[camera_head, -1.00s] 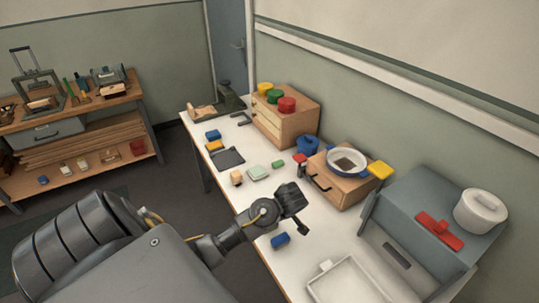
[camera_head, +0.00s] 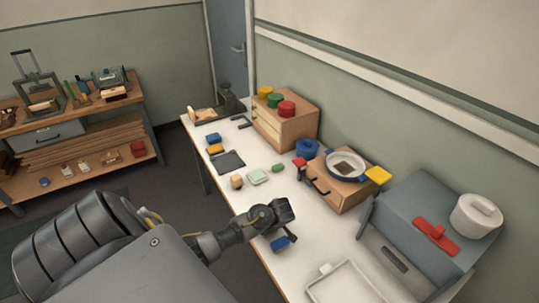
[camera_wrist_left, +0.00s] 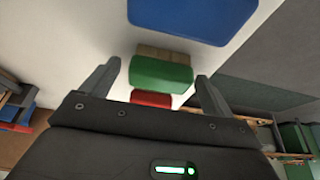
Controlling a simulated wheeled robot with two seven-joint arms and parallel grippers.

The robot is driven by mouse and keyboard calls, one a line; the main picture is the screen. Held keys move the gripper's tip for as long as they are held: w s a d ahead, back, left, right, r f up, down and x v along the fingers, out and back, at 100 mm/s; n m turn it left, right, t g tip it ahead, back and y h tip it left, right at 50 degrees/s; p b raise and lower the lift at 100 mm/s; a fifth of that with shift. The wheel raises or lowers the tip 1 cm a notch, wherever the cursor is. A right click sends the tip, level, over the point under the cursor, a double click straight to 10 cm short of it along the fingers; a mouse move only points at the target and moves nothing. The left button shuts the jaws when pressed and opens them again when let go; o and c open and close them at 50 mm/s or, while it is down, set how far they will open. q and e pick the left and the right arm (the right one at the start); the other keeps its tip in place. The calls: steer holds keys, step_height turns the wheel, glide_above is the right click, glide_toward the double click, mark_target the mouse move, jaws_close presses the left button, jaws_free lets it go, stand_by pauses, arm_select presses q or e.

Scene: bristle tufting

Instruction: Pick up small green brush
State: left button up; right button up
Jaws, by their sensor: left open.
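A small green brush (camera_head: 278,168) lies on the white table, above my left gripper in the head view. In the left wrist view a green brush (camera_wrist_left: 162,74) with a tan bristle block shows between the two fingers, apart from them. My left gripper (camera_head: 286,228) is open and empty; its fingers also frame the left wrist view (camera_wrist_left: 156,82). In the head view it hangs over a blue block-like piece (camera_head: 280,243) and partly hides it. A large blue shape (camera_wrist_left: 192,15) fills the top of the wrist view. My right gripper is not in view.
A pale green pad (camera_head: 258,177), a tan piece (camera_head: 237,182) and a red piece (camera_head: 299,162) lie near the brush. A wooden drawer box (camera_head: 342,190) stands to the right with a pan (camera_head: 347,164) on top. A white tray (camera_head: 322,289) lies at the front.

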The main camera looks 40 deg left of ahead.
arm_select(q)
steer(key=c, duration=1.1)
steer(key=shift+o, duration=0.2)
steer(key=shift+r, duration=0.1)
steer(key=shift+d+r, duration=0.1)
steer(key=shift+r, duration=0.45)
steer(key=s+a+r+b, duration=0.2)
steer(key=s+r+b, duration=0.1)
steer(key=s+r, duration=0.8)
steer(key=s, duration=0.2)
steer(key=shift+s+r, duration=0.35)
